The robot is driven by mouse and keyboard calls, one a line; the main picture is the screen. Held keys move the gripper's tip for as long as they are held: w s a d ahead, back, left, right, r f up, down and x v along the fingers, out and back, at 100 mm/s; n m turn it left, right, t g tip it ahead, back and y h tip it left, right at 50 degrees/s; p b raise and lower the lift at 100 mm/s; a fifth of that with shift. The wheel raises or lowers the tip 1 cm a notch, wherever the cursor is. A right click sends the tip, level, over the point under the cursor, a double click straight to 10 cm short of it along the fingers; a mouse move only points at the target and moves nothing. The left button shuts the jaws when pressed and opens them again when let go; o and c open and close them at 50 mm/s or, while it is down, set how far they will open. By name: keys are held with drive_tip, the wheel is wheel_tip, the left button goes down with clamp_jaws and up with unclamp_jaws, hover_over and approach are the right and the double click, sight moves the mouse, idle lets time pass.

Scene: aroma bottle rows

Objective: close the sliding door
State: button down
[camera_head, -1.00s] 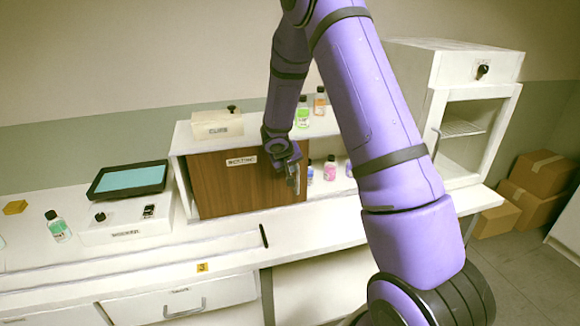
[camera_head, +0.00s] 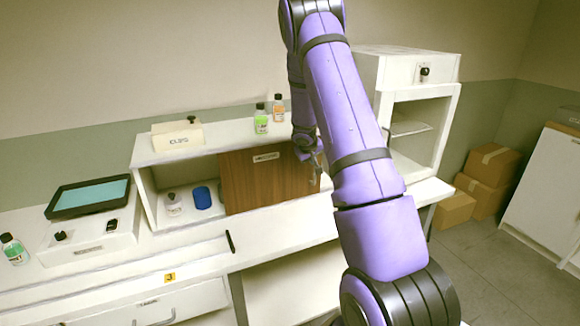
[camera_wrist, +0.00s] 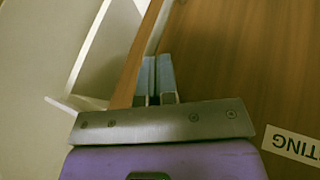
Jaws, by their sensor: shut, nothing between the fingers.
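The sliding door (camera_head: 262,184) is a brown wooden panel with a white label, on the front of a white cabinet (camera_head: 142,190). It covers the middle and right of the front; the left part is open. My gripper (camera_head: 316,178) is at the door's right edge, partly hidden by my arm. In the wrist view my gripper's fingers (camera_wrist: 156,75) are shut and empty beside the door's edge strip. The door (camera_wrist: 235,60) fills the right there, with a pale gap past its edge. I cannot tell whether the fingers touch it. My arm hides the cabinet's right end.
Inside the open left part are a blue jar (camera_head: 201,198) and a white bottle with a dark cap (camera_head: 173,205). A green bottle (camera_head: 261,119), an orange bottle (camera_head: 278,108) and a white box (camera_head: 178,135) stand on top. A white cupboard (camera_head: 420,75) stands to the right.

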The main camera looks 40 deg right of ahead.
drive_tip(key=s+d, duration=0.3)
drive_tip(key=d, duration=0.8)
drive_tip(key=shift+s+d, duration=0.2)
drive_tip(key=shift+s, duration=0.2)
drive_tip(key=shift+r, duration=0.1)
